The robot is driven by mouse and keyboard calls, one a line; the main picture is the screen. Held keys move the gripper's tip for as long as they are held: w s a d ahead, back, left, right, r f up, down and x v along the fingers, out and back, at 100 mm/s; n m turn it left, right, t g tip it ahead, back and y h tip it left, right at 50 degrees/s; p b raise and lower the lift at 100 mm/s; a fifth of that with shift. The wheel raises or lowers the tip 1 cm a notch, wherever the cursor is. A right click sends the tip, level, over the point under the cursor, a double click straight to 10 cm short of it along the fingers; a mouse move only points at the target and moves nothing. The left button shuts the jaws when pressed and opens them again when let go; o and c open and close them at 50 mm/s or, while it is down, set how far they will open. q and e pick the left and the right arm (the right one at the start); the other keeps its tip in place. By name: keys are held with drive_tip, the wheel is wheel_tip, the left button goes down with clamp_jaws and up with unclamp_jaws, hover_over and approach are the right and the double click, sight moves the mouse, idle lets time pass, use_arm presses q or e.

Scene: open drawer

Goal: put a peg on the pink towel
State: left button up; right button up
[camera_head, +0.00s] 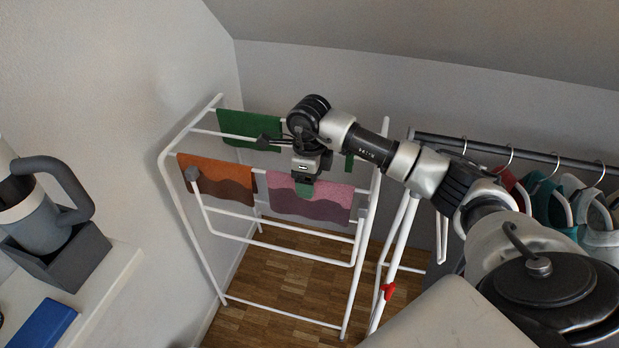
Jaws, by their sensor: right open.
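The pink towel (326,202), pink above and mauve below, hangs over the front rail of a white drying rack. My right gripper (305,181) points down over the towel's upper left part and is open. A small green piece (304,191), perhaps a peg, shows just under the gripper against the towel. I cannot tell whether it grips the towel, as the gripper hides its top. A dark one (263,142) shows by the green towel. My left gripper is not in view.
The white drying rack (179,202) also holds the orange towel (232,180) and the green towel (235,125). A clothes rail (468,145) with hangers stands right. A shelf (112,282) with a grey box (65,262) and blue item (42,324) is left.

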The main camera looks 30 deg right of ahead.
wheel_tip(320, 180, up, 11)
drive_tip(key=shift+f+b, duration=0.1)
drive_tip(key=shift+b, duration=0.2)
